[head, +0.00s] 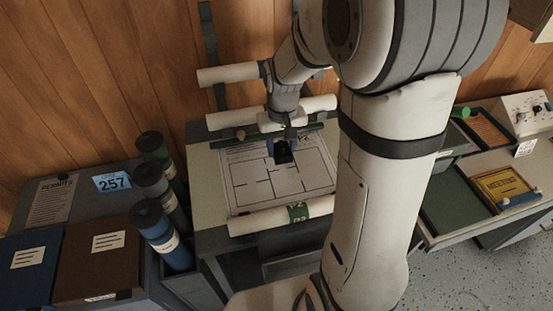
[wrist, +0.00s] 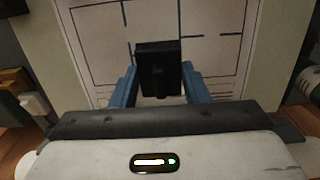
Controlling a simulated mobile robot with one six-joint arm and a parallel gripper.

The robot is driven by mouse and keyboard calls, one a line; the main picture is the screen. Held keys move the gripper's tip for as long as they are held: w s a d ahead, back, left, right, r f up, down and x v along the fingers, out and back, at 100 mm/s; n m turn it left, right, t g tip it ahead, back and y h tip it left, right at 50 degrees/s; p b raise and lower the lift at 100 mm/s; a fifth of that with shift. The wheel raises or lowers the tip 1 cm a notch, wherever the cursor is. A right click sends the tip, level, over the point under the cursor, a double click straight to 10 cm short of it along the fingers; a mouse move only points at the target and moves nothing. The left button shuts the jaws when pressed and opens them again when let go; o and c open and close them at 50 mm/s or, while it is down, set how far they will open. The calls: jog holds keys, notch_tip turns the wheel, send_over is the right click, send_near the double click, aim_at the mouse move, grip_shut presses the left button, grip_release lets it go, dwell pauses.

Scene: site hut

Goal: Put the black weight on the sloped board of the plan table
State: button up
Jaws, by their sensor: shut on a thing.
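The black weight (wrist: 158,68) is between the two blue fingers of my gripper (wrist: 158,88) in the wrist view. In the head view the weight (head: 283,156) is a small dark block under my gripper (head: 282,148), over the upper middle of the plan sheet. My gripper is shut on the weight. The plan table's sloped board (head: 207,182) is pale and carries a white floor plan (head: 250,188). I cannot tell whether the weight's underside touches the sheet.
A rolled plan with a green band (head: 265,217) lies along the board's front edge. Several capped tubes (head: 160,225) stand left of the table. At right, a bench holds a yellow "meetings" sign (head: 503,186) and trays. Bare sheet lies in front of the weight.

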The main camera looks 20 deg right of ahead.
send_over(281, 176)
notch_tip(281, 176, down, 4)
jog(key=shift+w+f, duration=0.1)
jog(key=shift+w, duration=0.05)
jog(key=shift+f, duration=1.9)
jog(key=shift+f, duration=0.1)
jog(key=shift+f, duration=0.2)
jog(key=o, duration=1.3)
jog(key=shift+c, duration=0.2)
jog(key=shift+r, duration=0.1)
